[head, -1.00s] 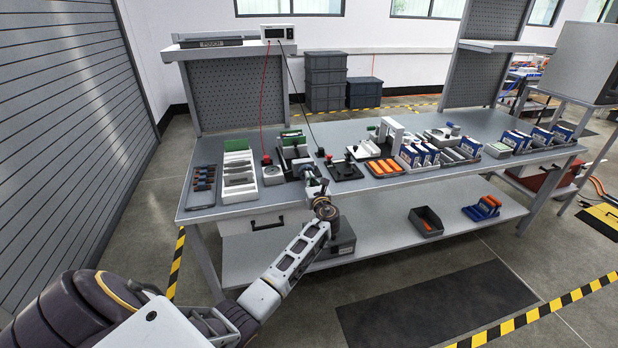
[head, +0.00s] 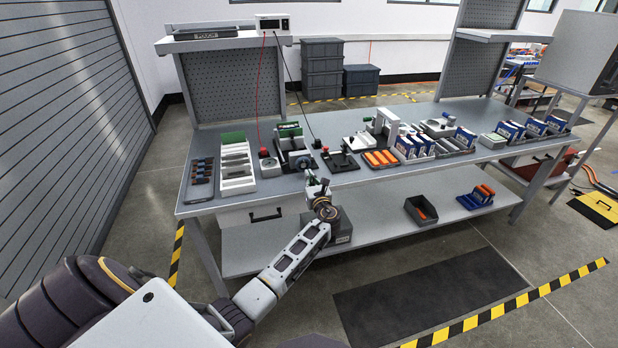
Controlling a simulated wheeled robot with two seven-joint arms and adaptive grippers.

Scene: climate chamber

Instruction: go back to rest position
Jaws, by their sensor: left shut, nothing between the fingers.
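My left arm comes in from the lower left and reaches to the front edge of the workbench (head: 370,195). My left gripper (head: 307,168) is small and partly hidden by my own wrist. My right gripper is not in view.
On the bench stand a white slotted rack (head: 236,170), a dark tray of tools (head: 200,180), a tray of orange cylinders (head: 380,159) and several blue-and-white boxes (head: 411,146). The lower shelf holds a dark bin (head: 421,211). A dark mat (head: 430,300) lies on open floor.

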